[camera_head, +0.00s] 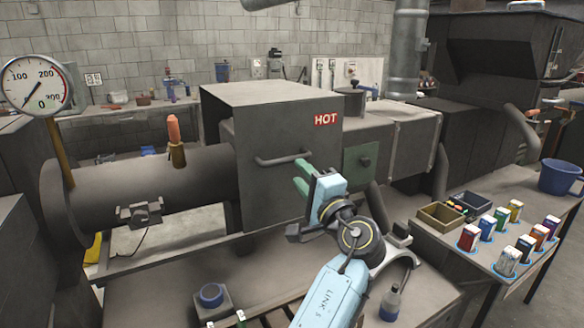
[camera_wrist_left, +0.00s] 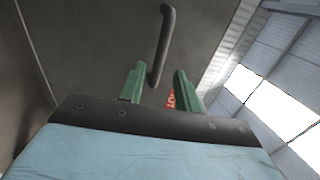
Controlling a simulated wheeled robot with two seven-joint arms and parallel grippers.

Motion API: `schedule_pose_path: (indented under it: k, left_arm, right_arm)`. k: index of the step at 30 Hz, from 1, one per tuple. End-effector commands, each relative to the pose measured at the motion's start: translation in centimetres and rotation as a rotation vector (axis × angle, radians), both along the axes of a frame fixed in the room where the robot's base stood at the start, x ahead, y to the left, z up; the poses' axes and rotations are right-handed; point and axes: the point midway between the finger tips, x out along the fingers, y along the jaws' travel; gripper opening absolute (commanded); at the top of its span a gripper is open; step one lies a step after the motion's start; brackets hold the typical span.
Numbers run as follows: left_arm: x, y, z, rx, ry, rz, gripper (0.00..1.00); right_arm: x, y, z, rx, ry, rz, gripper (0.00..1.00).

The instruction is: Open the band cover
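The band cover (camera_head: 262,130) is a big dark grey box around the barrel, with a red HOT label (camera_head: 325,119). It looks shut. Its bar handle (camera_head: 275,161) is on the front face; in the left wrist view the handle (camera_wrist_left: 166,35) runs up from between the fingertips. My left gripper (camera_head: 302,177) is at the handle's right end. Its green fingers (camera_wrist_left: 160,72) are apart, with the handle's near end appearing between them or just beyond. I cannot tell whether they touch it. My right gripper is not in view.
A dial gauge (camera_head: 36,87) stands at the left by the barrel (camera_head: 150,184). An orange-handled tool (camera_head: 175,140) stands on the barrel. A green panel (camera_head: 361,165) is right of the cover. At the right, a table (camera_head: 445,240) holds small cartons, bins and a blue bucket (camera_head: 560,177).

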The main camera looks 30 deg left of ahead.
Motion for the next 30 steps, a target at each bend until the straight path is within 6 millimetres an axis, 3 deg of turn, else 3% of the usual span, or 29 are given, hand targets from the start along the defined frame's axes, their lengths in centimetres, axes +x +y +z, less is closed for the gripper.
schedule_pose_path:
  k: [3, 10, 30]
  left_arm:
    - [-1.3, -2.3, -0.7, -0.002, 0.0, -0.002, 0.33]
    - [-2.8, -4.9, -1.1, -0.001, 0.0, 0.0, 0.33]
    - [-3.2, -5.5, -0.9, 0.001, -0.001, 0.001, 0.33]
  right_arm:
    - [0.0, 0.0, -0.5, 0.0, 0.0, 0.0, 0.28]
    - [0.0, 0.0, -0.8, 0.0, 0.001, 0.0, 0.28]
    - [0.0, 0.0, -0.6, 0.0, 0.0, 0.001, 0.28]
